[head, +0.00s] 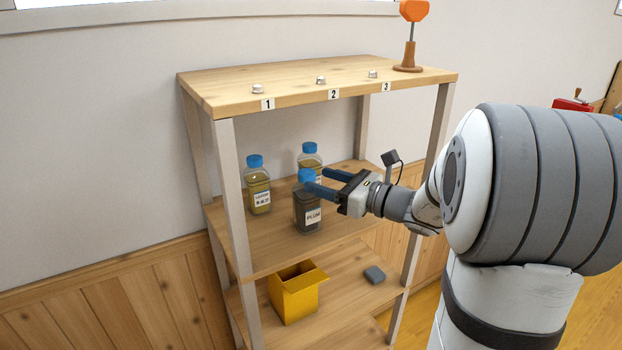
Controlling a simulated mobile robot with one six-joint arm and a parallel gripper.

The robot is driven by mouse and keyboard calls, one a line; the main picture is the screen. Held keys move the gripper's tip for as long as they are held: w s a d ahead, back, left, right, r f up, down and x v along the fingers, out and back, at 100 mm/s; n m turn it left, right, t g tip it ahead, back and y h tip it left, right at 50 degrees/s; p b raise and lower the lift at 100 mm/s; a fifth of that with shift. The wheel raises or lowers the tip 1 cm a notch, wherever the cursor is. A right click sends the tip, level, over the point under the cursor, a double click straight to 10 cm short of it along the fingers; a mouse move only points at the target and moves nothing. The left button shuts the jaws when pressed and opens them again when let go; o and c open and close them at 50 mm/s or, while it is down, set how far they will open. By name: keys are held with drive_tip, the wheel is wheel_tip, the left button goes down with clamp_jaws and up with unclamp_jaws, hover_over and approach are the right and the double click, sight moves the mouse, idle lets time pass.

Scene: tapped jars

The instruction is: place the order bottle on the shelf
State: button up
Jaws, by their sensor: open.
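The wooden shelf (235,232) has three boards, with three bottles on its middle board. A dark bottle labelled PLUM (306,223) with a blue cap stands upright nearest the front. A yellowish bottle (259,183) with a blue cap stands to its left, its label too small to read surely. A third blue-capped bottle (310,160) stands behind, partly hidden. My gripper (316,179) is open, reaching in from the right at the height of the PLUM bottle's cap. Its near fingertip overlaps the cap in the picture; I cannot tell whether they touch.
The top board carries number labels 1, 2 and 3, small metal knobs (321,80) and an orange-topped wooden stand (409,52). An open yellow box (294,297) and a grey block (375,275) sit on the lower board. Shelf posts flank the middle opening.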

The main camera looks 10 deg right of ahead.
drive_tip(key=v, duration=0.6)
drive_tip(key=s+a+f+n+g+h, duration=0.4)
drive_tip(key=s+a+f+n+g, duration=0.55)
drive_tip(key=s+a+n, duration=0.4)
drive_tip(key=s+d+f+n+h, duration=0.3)
drive_tip(key=s+d+n+h, duration=0.3)
drive_tip(key=n, duration=0.7)
drive_tip(key=d+h, duration=0.1)
drive_tip(key=h, duration=0.1)
drive_tip(key=shift+d+h+b, duration=0.2)
drive_tip(key=shift+h+b, duration=0.15)
drive_tip(key=shift+h, duration=0.05)
